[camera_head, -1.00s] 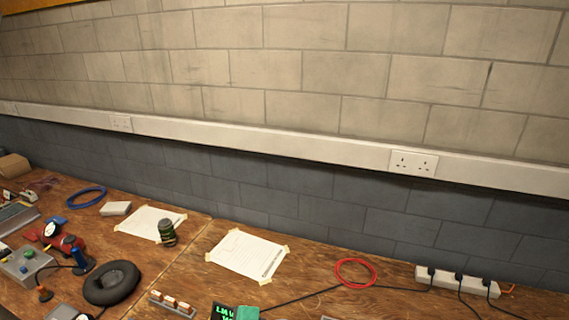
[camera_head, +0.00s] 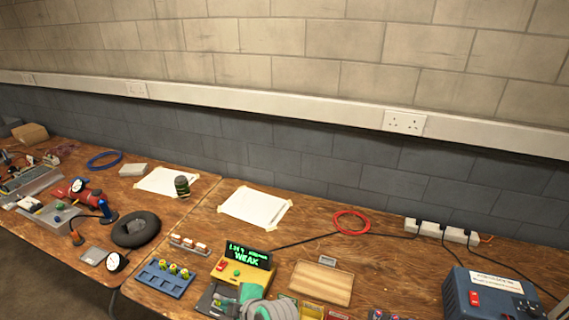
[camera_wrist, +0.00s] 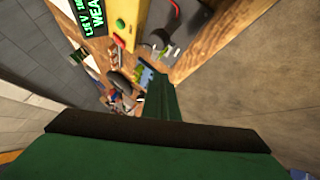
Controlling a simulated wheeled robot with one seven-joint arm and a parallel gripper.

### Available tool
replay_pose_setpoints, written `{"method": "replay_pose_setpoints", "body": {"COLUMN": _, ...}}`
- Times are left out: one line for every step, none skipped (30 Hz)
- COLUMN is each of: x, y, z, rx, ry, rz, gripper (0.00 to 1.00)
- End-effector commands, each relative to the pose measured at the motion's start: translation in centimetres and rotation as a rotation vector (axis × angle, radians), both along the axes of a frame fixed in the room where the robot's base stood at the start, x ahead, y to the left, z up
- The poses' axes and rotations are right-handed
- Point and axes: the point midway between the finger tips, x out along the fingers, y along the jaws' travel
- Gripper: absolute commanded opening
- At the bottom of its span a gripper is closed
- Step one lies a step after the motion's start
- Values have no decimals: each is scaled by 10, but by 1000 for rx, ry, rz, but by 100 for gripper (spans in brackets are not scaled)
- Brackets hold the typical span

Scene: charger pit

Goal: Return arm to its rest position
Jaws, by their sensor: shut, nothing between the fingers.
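My gripper (camera_wrist: 163,100) shows in the wrist view as a dark green shape reaching up from a wide green and black part at the bottom edge. Its fingers are shut with nothing between them. In the head view, a grey and green part of my arm (camera_head: 264,304) is at the bottom edge, just in front of a yellow tester (camera_head: 240,272). The tester's dark display has green text with the word WEAK. The tester's yellow edge also shows at the top of the wrist view (camera_wrist: 126,22). The rest of my arm is out of the head view.
A blue tray (camera_head: 163,278) with several small parts lies left of the tester, a wooden tray (camera_head: 321,283) right of it. A dark blue box (camera_head: 492,296) stands at the right. The wall is behind the bench.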

Motion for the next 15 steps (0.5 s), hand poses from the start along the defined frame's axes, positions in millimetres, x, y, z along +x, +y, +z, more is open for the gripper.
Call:
{"method": "replay_pose_setpoints", "body": {"x": -2, "y": -2, "z": -5, "rx": 10, "ry": 6, "rz": -22, "gripper": 0}}
{"method": "replay_pose_setpoints", "body": {"x": -3, "y": -3, "z": -8, "rx": 18, "ry": 8, "rz": -37, "gripper": 0}}
{"method": "replay_pose_setpoints", "body": {"x": -5, "y": -4, "z": -11, "rx": 28, "ry": 12, "rz": -57, "gripper": 0}}
{"method": "replay_pose_setpoints", "body": {"x": -5, "y": -5, "z": -13, "rx": 37, "ry": 13, "rz": -73, "gripper": 0}}
{"method": "replay_pose_setpoints", "body": {"x": -7, "y": -6, "z": -16, "rx": 45, "ry": 16, "rz": -88, "gripper": 0}}
{"method": "replay_pose_setpoints", "body": {"x": -8, "y": -7, "z": -20, "rx": 57, "ry": 19, "rz": -111, "gripper": 0}}
{"method": "replay_pose_setpoints", "body": {"x": -10, "y": -7, "z": -23, "rx": 66, "ry": 22, "rz": -127, "gripper": 0}}
{"method": "replay_pose_setpoints", "body": {"x": -12, "y": -8, "z": -26, "rx": 76, "ry": 25, "rz": -146, "gripper": 0}}
{"method": "replay_pose_setpoints", "body": {"x": -14, "y": -10, "z": -31, "rx": 88, "ry": 28, "rz": -171, "gripper": 0}}
{"method": "replay_pose_setpoints", "body": {"x": -16, "y": -10, "z": -34, "rx": 99, "ry": 31, "rz": -190, "gripper": 0}}
{"method": "replay_pose_setpoints", "body": {"x": -19, "y": -11, "z": -38, "rx": 111, "ry": 34, "rz": -212, "gripper": 0}}
{"method": "replay_pose_setpoints", "body": {"x": -22, "y": -13, "z": -43, "rx": 127, "ry": 39, "rz": -244, "gripper": 0}}
{"method": "replay_pose_setpoints", "body": {"x": -26, "y": -14, "z": -48, "rx": 140, "ry": 42, "rz": -269, "gripper": 0}}
{"method": "replay_pose_setpoints", "body": {"x": -29, "y": -16, "z": -52, "rx": 155, "ry": 46, "rz": -298, "gripper": 0}}
{"method": "replay_pose_setpoints", "body": {"x": -35, "y": -19, "z": -59, "rx": 177, "ry": 50, "rz": -340, "gripper": 0}}
